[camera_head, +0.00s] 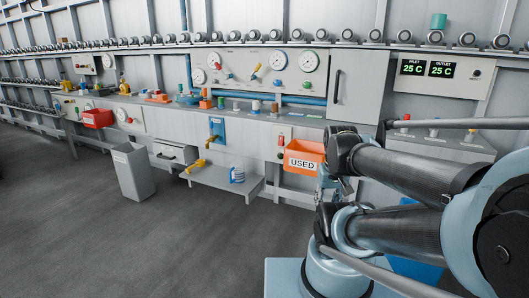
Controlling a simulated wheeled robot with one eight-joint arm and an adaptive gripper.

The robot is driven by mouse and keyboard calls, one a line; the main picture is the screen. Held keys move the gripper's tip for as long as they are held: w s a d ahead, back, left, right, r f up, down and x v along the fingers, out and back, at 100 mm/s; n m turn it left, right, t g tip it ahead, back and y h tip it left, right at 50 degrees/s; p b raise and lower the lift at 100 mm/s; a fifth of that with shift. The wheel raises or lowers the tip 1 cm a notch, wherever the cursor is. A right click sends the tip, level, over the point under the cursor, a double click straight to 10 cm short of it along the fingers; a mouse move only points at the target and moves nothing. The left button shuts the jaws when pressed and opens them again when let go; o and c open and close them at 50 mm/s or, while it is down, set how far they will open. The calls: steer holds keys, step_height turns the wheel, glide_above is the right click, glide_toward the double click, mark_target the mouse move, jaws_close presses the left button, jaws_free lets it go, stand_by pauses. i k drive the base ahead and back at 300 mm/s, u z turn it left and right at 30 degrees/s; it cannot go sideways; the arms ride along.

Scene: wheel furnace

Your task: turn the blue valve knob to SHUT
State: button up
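An orange bin marked USED (303,162) hangs below the bench. A grey waste bin (134,171) stands on the floor at left. A low shelf (215,180) juts out under the bench. The floor (130,240) at front left is clear.

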mark_target(277, 82)
steer(key=u, duration=0.1)
steer(key=i, duration=0.35)
steer(key=u, duration=0.1)
steer(key=k, duration=0.5)
steer(key=z, duration=0.4)
steer(key=i, duration=1.55)
steer(key=u, duration=0.6)
